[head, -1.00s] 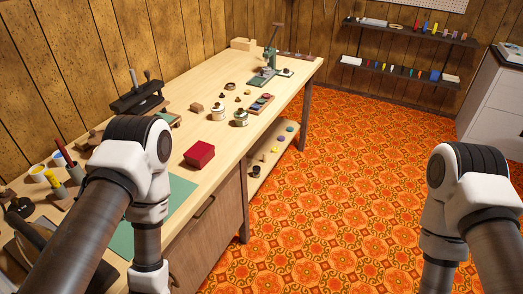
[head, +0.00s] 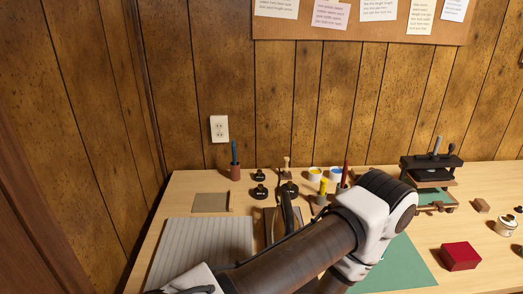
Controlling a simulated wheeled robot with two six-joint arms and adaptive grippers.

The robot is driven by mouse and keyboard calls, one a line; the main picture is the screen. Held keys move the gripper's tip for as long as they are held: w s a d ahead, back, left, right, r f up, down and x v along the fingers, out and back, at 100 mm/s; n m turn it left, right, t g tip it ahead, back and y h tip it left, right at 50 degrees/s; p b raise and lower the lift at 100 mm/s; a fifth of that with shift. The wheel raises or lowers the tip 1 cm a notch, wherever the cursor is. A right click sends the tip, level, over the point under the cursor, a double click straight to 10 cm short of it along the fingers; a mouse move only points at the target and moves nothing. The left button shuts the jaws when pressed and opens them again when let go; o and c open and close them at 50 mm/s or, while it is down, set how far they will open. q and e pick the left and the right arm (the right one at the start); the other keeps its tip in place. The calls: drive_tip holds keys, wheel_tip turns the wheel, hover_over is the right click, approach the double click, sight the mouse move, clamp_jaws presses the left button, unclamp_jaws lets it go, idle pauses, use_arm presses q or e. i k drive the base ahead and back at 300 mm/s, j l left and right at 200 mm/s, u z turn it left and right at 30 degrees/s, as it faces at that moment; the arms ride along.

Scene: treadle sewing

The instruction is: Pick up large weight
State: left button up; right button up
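Several small black knob-topped weights stand on the workbench near its back left: one at the back (head: 259,176), one in front of it (head: 259,191), and one to the right (head: 290,189). The right one looks partly covered by a thin dark upright thing. I cannot tell for sure which is the large weight. My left arm crosses the front of the bench, its forearm running down out of the frame, so my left gripper is out of view. My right gripper is also out of view.
A striped grey sheet (head: 203,250) and a small grey-brown mat (head: 211,203) lie at the left. The wall closes the back.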

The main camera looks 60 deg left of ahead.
sight(293, 188)
drive_tip(key=u, duration=1.65)
drive_tip(key=i+l, duration=0.1)
drive_tip(key=l, duration=0.25)
drive_tip(key=i+l, duration=0.1)
drive_tip(key=l, duration=0.3)
